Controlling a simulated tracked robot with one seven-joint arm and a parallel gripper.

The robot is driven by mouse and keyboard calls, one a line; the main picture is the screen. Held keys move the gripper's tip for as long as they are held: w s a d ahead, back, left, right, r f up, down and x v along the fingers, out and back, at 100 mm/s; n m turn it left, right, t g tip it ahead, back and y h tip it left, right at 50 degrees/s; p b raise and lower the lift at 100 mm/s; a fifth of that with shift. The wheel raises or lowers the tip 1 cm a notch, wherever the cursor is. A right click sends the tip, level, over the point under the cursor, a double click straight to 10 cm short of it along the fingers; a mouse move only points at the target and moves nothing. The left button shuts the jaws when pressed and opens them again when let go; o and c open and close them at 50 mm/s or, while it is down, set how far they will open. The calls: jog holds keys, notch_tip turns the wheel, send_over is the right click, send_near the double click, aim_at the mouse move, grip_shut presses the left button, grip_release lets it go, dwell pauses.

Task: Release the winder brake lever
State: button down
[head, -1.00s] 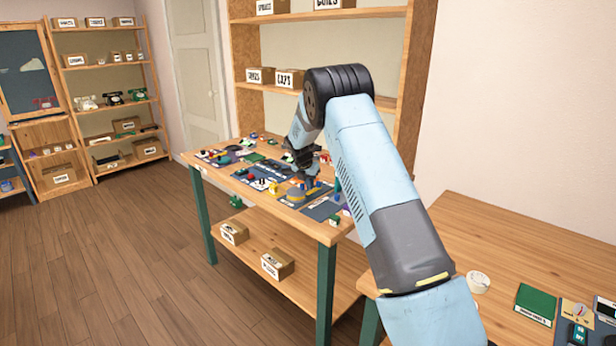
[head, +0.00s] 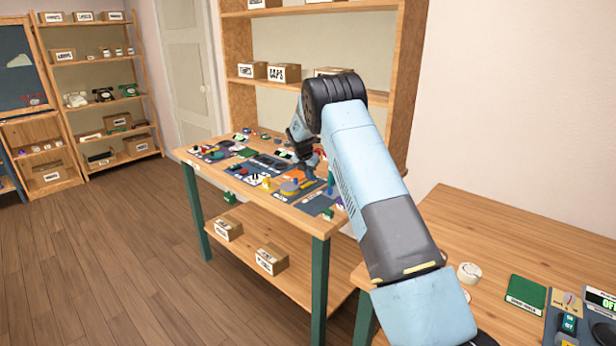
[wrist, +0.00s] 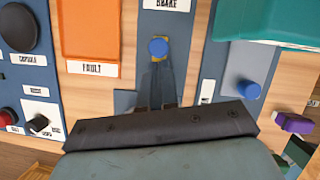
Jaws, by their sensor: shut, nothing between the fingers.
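The brake lever shows in the wrist view as a round blue knob (wrist: 158,47) on a narrow yellow-edged slot. It sits on a dark blue panel below the label "BRAKE" (wrist: 168,4). My gripper (wrist: 158,80) is shut and empty, its dark fingers just below the knob in the picture. I cannot tell whether the fingertips touch the knob. In the head view my gripper (head: 311,168) is low over the panels on the workbench, and the lever is too small to make out.
An orange panel labelled "FAULT" (wrist: 90,30) lies left of the lever. Another blue knob (wrist: 248,89), a purple part (wrist: 294,123) and a teal object (wrist: 265,22) are to the right. The workbench (head: 318,228) holds many small controls. A second table (head: 450,235) stands right.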

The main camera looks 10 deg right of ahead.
jog(key=shift+w+d, duration=0.5)
jog(key=shift+d, duration=0.4)
jog(key=s+a, duration=0.2)
jog(key=s, duration=0.1)
jog(key=shift+s+a+r, duration=0.1)
jog(key=shift+a+r, duration=0.05)
jog(key=shift+a, duration=0.25)
jog(key=v, duration=0.9)
jog(key=shift+a+r, duration=0.2)
jog(key=shift+r, duration=0.15)
